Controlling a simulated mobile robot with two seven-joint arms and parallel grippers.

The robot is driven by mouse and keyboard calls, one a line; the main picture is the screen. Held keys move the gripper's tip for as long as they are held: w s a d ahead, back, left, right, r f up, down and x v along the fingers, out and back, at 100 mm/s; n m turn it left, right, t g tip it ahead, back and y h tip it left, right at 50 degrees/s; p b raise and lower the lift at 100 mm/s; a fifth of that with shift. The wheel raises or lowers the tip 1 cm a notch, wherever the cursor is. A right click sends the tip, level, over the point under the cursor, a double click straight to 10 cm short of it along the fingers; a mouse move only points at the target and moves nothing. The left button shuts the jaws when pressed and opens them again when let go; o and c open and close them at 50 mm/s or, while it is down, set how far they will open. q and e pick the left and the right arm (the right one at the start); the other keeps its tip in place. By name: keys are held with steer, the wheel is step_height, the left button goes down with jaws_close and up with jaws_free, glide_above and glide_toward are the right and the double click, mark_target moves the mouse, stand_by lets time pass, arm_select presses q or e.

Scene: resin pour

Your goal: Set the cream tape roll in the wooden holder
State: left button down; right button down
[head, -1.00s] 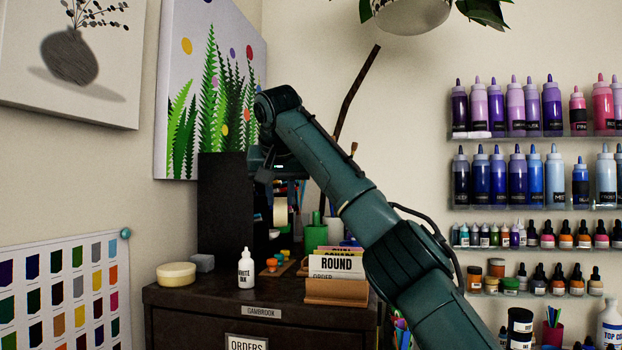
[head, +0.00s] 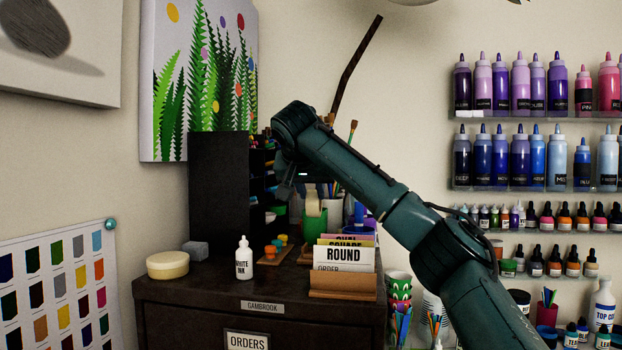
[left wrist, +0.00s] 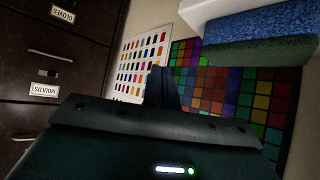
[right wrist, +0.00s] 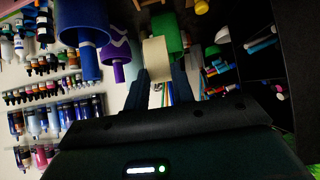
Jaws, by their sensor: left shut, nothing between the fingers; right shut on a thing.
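The cream tape roll (right wrist: 157,58) is held between the fingers of my right gripper (right wrist: 160,82) in the right wrist view. In the head view the roll (head: 312,203) hangs above the dark cabinet top, in front of a green cup, and my right gripper (head: 300,188) is partly hidden by its own arm. My left gripper (left wrist: 161,86) is shut and empty in the left wrist view, beside colour charts.
A brown card holder (head: 342,284) with cards stands at the cabinet's front right. A dark shelf unit (head: 218,200) rises behind.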

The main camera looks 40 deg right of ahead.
mark_target(312, 207)
step_height(312, 207, down, 3)
steer(key=shift+f, duration=0.15)
steer(key=shift+f+b, duration=0.7)
steer(key=shift+f, duration=0.25)
steer(key=shift+f+b, duration=0.3)
steer(key=shift+f, duration=0.1)
steer(key=shift+f+b, duration=0.5)
steer(key=shift+f, duration=0.05)
arm_select(q)
steer(key=shift+w+d+f+t, duration=0.2)
steer(key=shift+d+f+t, duration=0.1)
steer(key=shift+d+f, duration=0.2)
arm_select(e)
steer(key=shift+f, duration=0.35)
arm_select(q)
steer(key=shift+h, duration=0.3)
steer(key=shift+a, duration=0.1)
steer(key=shift+w+r, duration=0.1)
steer(key=shift+w, duration=0.05)
arm_select(e)
steer(key=c, duration=1.1)
jaws_free()
steer(key=shift+o, duration=0.4)
